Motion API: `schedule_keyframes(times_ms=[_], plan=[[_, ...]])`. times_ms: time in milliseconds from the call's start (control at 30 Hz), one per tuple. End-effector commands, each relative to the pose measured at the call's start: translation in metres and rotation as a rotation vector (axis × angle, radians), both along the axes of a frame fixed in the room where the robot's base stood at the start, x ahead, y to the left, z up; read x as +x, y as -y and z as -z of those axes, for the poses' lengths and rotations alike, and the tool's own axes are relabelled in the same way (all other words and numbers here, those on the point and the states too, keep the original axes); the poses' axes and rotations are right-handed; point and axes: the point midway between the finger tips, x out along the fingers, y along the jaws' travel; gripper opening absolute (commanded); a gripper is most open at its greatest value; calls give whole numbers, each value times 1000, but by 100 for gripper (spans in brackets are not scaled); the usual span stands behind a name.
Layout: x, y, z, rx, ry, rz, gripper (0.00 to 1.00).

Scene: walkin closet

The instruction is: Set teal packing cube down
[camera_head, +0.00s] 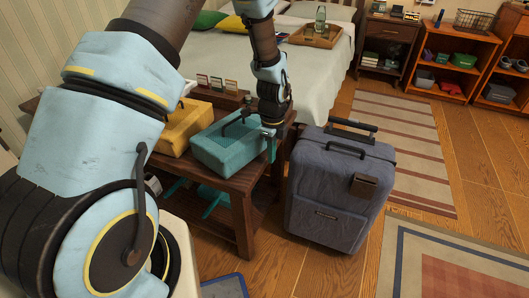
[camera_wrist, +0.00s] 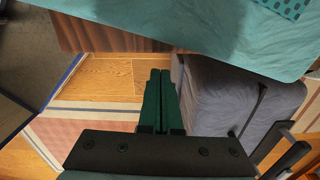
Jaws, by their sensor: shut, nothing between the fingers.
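The teal packing cube (camera_head: 230,148) lies flat on the wooden bench (camera_head: 240,184), close to the bench's right end. It also fills the top of the wrist view (camera_wrist: 200,25), with the bench's wood below it. My gripper (camera_head: 270,152) is at the cube's right side, over the bench edge near the suitcase. In the wrist view my gripper's dark green fingers (camera_wrist: 161,78) are together with nothing between them. Whether a finger touches the cube's side I cannot tell.
A yellow packing cube (camera_head: 184,127) sits left of the teal one. A grey-blue suitcase (camera_head: 335,190) stands close to the bench's right end. The bed (camera_head: 315,70) is behind. Small cards (camera_head: 217,84) stand at the bench's back. Open floor lies right of the suitcase.

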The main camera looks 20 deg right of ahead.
Motion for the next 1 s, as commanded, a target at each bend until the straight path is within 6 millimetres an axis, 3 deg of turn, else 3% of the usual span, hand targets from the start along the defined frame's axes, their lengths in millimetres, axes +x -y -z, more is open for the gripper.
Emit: schedule_keyframes(times_ms=[200, 433, 633, 1000], plan=[[0, 2, -51, -4, 3, -1, 0], [-1, 2, -88, -3, 1, 0, 0], [-1, 1, -100, -1, 1, 0, 0], [-1, 1, -100, -1, -1, 0, 0]])
